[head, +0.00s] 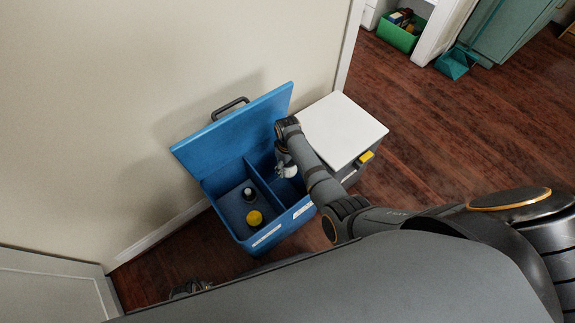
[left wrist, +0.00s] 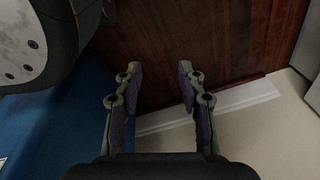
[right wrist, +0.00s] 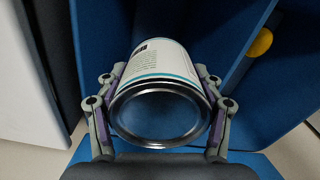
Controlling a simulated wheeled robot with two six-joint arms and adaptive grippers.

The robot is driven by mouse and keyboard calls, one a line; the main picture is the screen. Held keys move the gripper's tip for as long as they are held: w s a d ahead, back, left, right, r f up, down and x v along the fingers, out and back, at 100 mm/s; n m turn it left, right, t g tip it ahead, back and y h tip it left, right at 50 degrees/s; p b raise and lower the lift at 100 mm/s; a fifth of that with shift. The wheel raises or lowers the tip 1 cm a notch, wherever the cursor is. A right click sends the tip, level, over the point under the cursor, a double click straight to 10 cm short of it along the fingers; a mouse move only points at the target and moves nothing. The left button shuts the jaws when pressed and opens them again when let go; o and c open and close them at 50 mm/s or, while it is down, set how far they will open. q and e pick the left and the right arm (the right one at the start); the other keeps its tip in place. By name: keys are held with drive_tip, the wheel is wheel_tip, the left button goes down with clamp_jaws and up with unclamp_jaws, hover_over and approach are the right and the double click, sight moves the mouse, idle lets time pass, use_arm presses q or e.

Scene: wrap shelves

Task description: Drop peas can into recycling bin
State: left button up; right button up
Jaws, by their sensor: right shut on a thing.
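A can with a white label, teal stripe and bare metal rim (right wrist: 165,62) sits between the fingers of my right gripper (right wrist: 160,80), which is shut on it. Its label text is too small to read as peas. In the head view the can (head: 286,170) hangs over the right compartment of the open blue recycling bin (head: 240,236). My right gripper (head: 283,150) comes down from above, inside the raised lid. My left gripper (left wrist: 158,85) is open and empty, low over the wood floor near the wall; the head view shows only a bit of it.
The bin's left compartment holds a yellow round item (head: 254,218) and a dark-and-white item (head: 249,194). The blue lid (head: 235,130) stands open by the wall. A white-topped box (head: 342,128) stands right of the bin.

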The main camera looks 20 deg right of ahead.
wheel_tip(320, 180, down, 3)
drive_tip(key=shift+b, duration=1.25)
use_arm(q)
drive_tip(key=w+d+r, duration=0.2)
drive_tip(key=w+r, duration=0.3)
drive_tip(key=r, duration=0.1)
drive_tip(key=shift+w+d+r, duration=0.15)
drive_tip(key=shift+w+r, duration=0.1)
drive_tip(key=shift+r, duration=0.1)
use_arm(e)
drive_tip(key=o, duration=1.2)
wheel_tip(320, 180, up, 12)
